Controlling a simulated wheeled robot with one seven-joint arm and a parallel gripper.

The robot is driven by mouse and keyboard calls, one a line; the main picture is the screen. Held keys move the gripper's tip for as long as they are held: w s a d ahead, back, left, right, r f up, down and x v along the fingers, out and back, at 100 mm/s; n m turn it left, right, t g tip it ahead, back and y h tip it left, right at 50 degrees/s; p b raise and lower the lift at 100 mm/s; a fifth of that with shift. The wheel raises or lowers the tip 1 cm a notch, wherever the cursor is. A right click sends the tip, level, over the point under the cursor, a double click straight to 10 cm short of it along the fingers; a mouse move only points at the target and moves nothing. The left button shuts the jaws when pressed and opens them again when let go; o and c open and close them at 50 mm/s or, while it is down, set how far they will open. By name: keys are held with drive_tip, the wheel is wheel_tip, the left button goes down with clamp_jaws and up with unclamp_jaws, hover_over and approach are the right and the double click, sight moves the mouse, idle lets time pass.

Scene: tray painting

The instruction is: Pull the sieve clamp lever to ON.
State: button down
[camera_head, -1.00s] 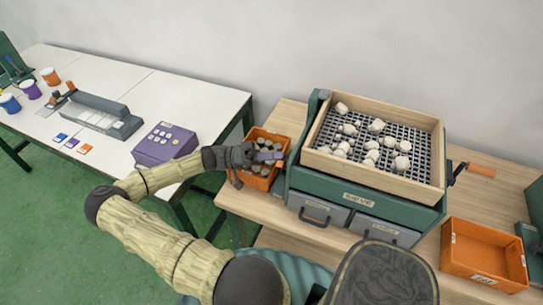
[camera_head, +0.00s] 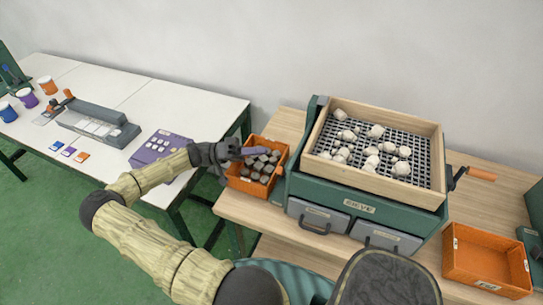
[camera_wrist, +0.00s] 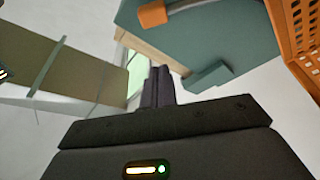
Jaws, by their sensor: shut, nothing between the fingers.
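The sieve (camera_head: 360,207) is a green machine with a wooden-framed mesh tray (camera_head: 437,160) on top and several pale lumps on the mesh. An orange-gripped handle (camera_head: 480,174) sticks out of its right side. In the wrist view, an orange knob (camera_wrist: 152,15) on a grey bar shows against a green surface; it looks like a lever, but I cannot tell its setting. My gripper (camera_head: 264,151) is shut and empty, over the back of an orange crate left of the sieve. Its closed fingers also show in the wrist view (camera_wrist: 158,72), apart from the knob.
The orange crate (camera_head: 232,182) holds several dark lumps, and its slotted wall fills the wrist view's right corner (camera_wrist: 300,30). An empty orange bin (camera_head: 485,262) stands right of the sieve. A purple box (camera_head: 160,147) is on the white table. Two grey drawers (camera_head: 317,215) face front.

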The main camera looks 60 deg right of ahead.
drive_tip(key=v, duration=0.4)
drive_tip(key=shift+w+b, duration=0.15)
drive_tip(key=shift+b, duration=0.2)
drive_tip(key=w+a+f+n+t+y+p, duration=0.1)
drive_tip(key=a+f+n+t+y+p, duration=0.1)
drive_tip(key=a+n+t, duration=0.4)
drive_tip(key=w+a+f+n+t+y+p, duration=0.1)
drive_tip(key=a+f+n+t+y+p, duration=0.1)
drive_tip(key=a+n+t, duration=0.45)
drive_tip(key=w+a+r+n+t+y+p, duration=0.1)
drive_tip(key=a+r+n+t, duration=0.3)
drive_tip(key=a+r, duration=0.3)
drive_tip(key=w+a+r+n+t+y+p, duration=0.2)
drive_tip(key=a+r+n+t, duration=0.2)
drive_tip(key=a, duration=1.3)
wheel_tip(320, 180, up, 3)
drive_tip(key=shift+w+r+n+t, duration=0.2)
drive_tip(key=shift+n+t, duration=0.15)
drive_tip(key=shift+t, duration=0.3)
